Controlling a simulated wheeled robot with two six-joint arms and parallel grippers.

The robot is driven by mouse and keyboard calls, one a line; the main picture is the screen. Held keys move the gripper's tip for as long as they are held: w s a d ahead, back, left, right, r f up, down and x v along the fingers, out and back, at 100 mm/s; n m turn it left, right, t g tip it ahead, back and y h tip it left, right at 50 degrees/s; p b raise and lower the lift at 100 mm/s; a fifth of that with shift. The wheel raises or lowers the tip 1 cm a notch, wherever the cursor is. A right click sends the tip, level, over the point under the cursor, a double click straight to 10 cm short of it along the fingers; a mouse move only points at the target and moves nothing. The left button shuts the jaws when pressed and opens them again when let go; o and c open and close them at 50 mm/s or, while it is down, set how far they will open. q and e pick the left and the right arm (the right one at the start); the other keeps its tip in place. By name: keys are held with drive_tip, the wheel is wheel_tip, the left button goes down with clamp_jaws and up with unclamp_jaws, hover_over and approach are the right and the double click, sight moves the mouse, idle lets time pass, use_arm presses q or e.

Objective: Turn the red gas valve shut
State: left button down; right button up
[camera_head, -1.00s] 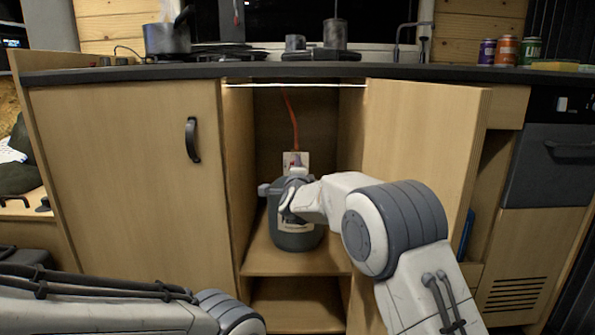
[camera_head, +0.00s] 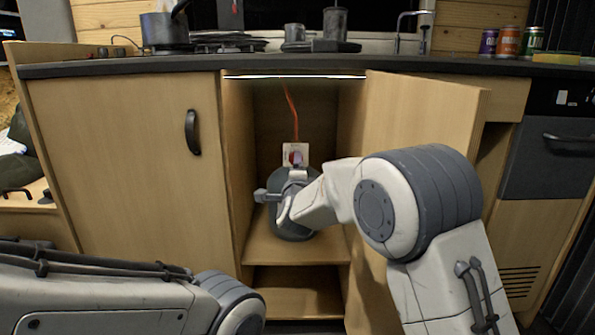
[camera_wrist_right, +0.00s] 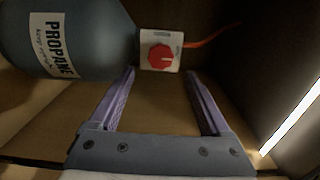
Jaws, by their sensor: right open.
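The red gas valve is a round red knob with a pale pointer mark. In the right wrist view the red knob (camera_wrist_right: 161,57) sits on a white plate (camera_wrist_right: 146,38), just beyond my fingertips and between their lines. My right gripper (camera_wrist_right: 161,74) is open and empty, with one purple finger on each side.
A red hose (camera_head: 291,110) runs up from the plate. The open cupboard door (camera_head: 420,120) is to the right.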

drive_tip(key=shift+s+p, duration=0.35)
drive_tip(key=shift+s, duration=1.45)
drive_tip(key=s+a+r+n+g+y+p, duration=0.1)
drive_tip(key=s+a+n+g+y+p, duration=0.3)
drive_tip(key=s+n, duration=0.6)
drive_tip(key=s+a+n+g+y+p, duration=0.1)
drive_tip(key=s+a+n+g+p, duration=0.35)
drive_tip(key=s, duration=0.95)
drive_tip(key=s+d+n+g+h+p, duration=0.2)
drive_tip(key=s+d+n+g+p, duration=0.3)
drive_tip(key=s, duration=0.6)
drive_tip(key=s+d+n+g+h+p, duration=0.2)
drive_tip(key=s+d+n+g+p, duration=0.15)
drive_tip(key=s+d+n, duration=0.55)
wheel_tip(320, 180, up, 38)
drive_tip(key=s+a+m+g+p, duration=0.1)
drive_tip(key=m+p, duration=0.2)
drive_tip(key=p, duration=3.3)
drive_tip(key=shift+s+p, duration=0.3)
drive_tip(key=shift+s, duration=0.1)
drive_tip(key=o, duration=0.3)
drive_tip(key=shift+r, duration=0.1)
